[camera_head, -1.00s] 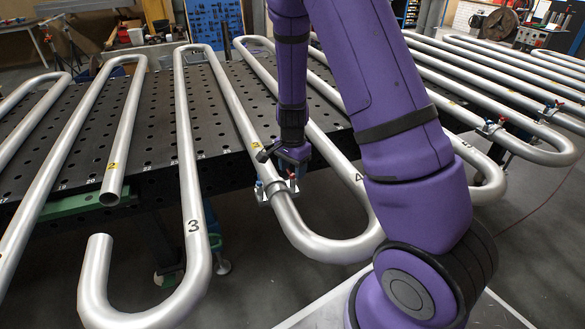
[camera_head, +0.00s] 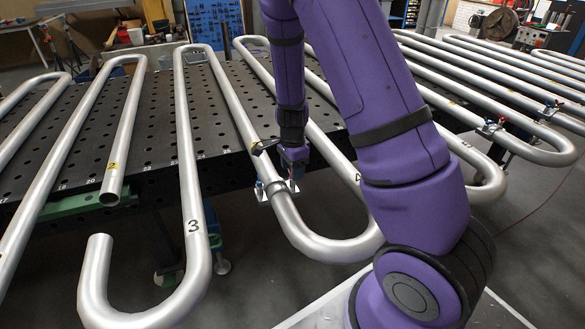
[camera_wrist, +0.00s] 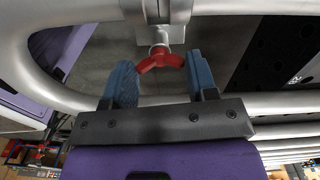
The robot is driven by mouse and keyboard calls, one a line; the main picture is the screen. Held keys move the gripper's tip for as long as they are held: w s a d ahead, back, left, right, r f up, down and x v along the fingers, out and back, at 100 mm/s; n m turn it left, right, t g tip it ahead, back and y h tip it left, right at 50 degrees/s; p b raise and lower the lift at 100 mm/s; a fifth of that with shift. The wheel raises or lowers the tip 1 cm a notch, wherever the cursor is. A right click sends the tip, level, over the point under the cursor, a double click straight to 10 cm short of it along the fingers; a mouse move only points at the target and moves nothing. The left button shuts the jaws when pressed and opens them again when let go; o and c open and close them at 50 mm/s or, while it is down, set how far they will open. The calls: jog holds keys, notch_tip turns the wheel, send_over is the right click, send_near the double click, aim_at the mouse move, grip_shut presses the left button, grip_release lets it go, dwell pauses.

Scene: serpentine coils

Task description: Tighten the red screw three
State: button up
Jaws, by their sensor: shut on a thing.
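The red screw (camera_wrist: 160,60) has a winged red head on a metal stem, in the upper middle of the wrist view. My gripper (camera_wrist: 161,72) has its two blue fingers on either side of that head and is shut on it. In the head view my gripper (camera_head: 294,170) points down at the right end of a small clamp bracket (camera_head: 264,193). The bracket sits on the pipe marked 4 (camera_head: 300,228), near its front bend. The red screw is hidden behind my gripper in the head view.
The pipe marked 3 (camera_head: 193,226) bends past the front of the black perforated table (camera_head: 150,140) on the left. Other clamps (camera_head: 490,127) sit on coils at the right.

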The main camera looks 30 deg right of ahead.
jog(key=shift+w+r, duration=0.1)
jog(key=o, duration=0.9)
jog(key=shift+o, duration=0.2)
notch_tip(320, 180, up, 11)
jog(key=shift+a, duration=0.1)
